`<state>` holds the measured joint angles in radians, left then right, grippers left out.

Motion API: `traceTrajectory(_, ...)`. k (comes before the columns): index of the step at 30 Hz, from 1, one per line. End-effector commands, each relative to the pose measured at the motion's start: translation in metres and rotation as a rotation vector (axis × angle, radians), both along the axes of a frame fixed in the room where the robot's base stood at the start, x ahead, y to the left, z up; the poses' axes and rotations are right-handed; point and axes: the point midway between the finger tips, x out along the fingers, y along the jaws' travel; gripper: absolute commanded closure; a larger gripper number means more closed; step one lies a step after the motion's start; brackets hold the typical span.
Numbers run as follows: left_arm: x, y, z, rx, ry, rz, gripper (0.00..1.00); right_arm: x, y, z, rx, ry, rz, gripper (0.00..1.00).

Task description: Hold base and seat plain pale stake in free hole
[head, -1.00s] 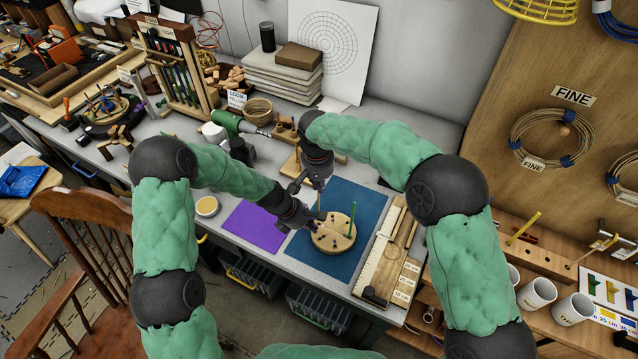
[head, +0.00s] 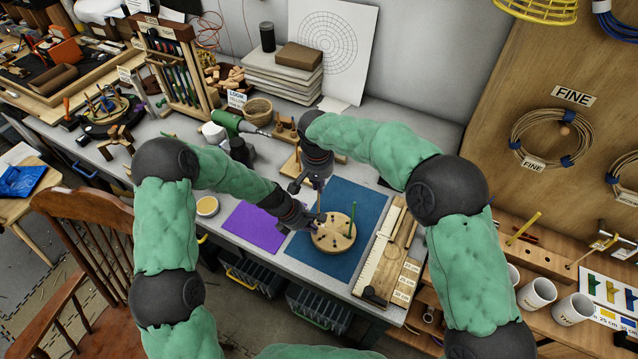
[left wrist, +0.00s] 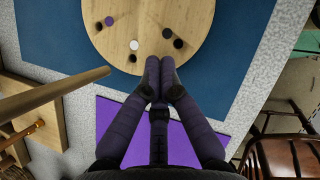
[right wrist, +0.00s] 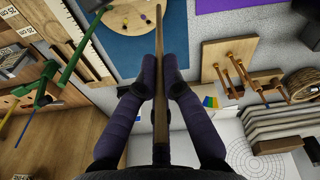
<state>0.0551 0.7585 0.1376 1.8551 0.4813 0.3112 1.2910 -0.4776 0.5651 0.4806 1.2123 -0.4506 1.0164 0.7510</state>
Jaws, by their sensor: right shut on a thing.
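The round pale wooden base (head: 333,243) lies on the blue mat (head: 352,190), with several dark holes, a white spot and a purple spot in its top. A green stake (head: 352,218) stands upright at its right side. My right gripper (right wrist: 158,75) is shut on the plain pale stake (right wrist: 160,35), which also shows in the left wrist view (left wrist: 60,92). In the head view the stake's lower end is near the base's back left; its contact is unclear.
A purple mat (head: 254,226) lies left of the blue mat. A wooden measuring board (head: 383,250) lies to the right. A green drill (head: 232,125) and a wooden peg stand are behind. A chair (head: 85,235) stands at the front left.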

Motion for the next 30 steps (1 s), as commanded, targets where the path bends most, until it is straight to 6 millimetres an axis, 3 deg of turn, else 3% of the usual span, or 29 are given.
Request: traceTrajectory(30, 0.0001, 0.0001, -0.0067, 0.0, 0.0, 0.0, 1.0, 0.0, 0.0, 0.0, 0.0, 0.0, 0.0, 1.0)
